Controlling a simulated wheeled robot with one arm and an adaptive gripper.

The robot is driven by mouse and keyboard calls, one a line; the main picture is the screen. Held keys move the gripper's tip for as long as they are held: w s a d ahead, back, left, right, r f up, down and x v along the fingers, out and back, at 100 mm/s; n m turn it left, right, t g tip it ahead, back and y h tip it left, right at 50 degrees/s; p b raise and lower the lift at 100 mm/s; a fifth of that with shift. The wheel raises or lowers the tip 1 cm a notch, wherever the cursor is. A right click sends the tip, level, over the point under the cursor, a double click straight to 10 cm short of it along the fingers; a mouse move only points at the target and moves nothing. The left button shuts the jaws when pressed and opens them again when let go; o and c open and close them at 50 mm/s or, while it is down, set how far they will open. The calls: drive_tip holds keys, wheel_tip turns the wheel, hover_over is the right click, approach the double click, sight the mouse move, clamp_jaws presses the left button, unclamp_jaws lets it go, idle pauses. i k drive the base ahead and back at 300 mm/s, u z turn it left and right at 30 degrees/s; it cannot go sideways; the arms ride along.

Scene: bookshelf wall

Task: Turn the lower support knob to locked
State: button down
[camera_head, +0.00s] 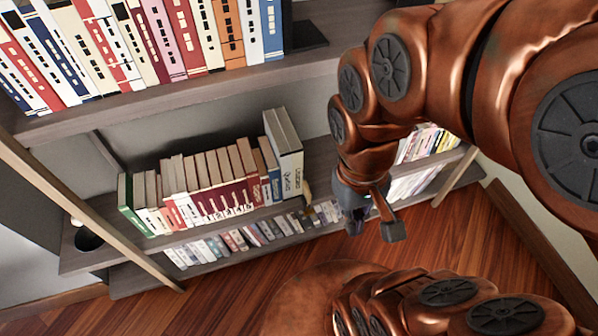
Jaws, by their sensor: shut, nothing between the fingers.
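My gripper (374,230) hangs at the end of my copper-coloured arm, right of the picture's middle, in front of the lower shelves. A small tan and dark piece (307,192) shows at the shelf edge just left of the gripper. I cannot tell whether it is the lower support knob. No knob can be made out clearly, and my arm hides part of the shelves behind it.
The upper shelf (180,92) holds a row of large books. The middle shelf (215,229) carries brown, red and white books, with a dark round object (88,239) at its left end. Smaller books fill the lowest shelf. Wooden floor (225,300) lies open in front.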

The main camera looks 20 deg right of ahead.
sight(309, 212)
drive_tip(key=z, duration=1.85)
drive_tip(key=k, duration=0.6)
drive_tip(key=u, duration=2.5)
